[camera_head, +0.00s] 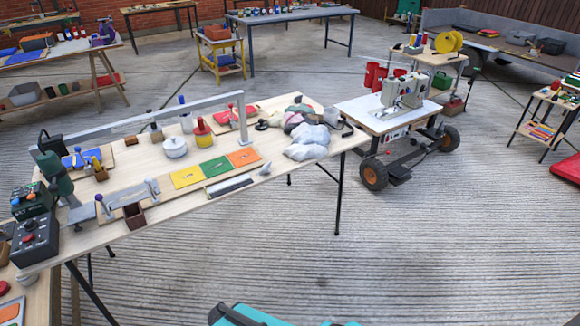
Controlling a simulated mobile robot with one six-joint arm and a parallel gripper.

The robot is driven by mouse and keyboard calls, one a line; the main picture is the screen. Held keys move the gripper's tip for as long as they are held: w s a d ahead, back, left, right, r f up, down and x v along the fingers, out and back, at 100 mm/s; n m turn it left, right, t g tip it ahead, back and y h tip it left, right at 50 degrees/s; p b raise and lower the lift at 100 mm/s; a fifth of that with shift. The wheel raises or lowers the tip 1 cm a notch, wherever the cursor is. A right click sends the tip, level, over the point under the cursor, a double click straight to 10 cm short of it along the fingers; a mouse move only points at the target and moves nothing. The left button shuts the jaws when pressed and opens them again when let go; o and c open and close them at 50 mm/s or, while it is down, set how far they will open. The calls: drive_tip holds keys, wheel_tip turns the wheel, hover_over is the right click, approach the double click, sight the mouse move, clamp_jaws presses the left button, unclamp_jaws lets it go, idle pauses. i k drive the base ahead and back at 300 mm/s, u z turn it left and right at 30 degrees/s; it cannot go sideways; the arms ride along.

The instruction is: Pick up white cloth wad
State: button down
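A pale, whitish-grey crumpled cloth wad (308,142) lies near the right end of the long wooden table (225,222). It looks like bunched fabric in more than one lump, and I cannot tell whether these are one piece or several. Darker cloths in grey, pink and green (293,121) lie against its upper left side. My gripper is not in view. Only a teal part of my own body shows at the bottom edge.
A sewing machine (405,92) stands on a wheeled cart (372,118) right of the table. Orange, green and yellow cards (214,167), pots and bottles lie left of the cloths. A grey rail frame (150,110) spans the table. The floor in front (400,245) is clear.

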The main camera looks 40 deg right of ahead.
sight(266, 168)
drive_tip(key=z, duration=1)
drive_tip(key=k, duration=0.95)
drive_tip(key=i, duration=0.75)
drive_tip(key=z, duration=0.05)
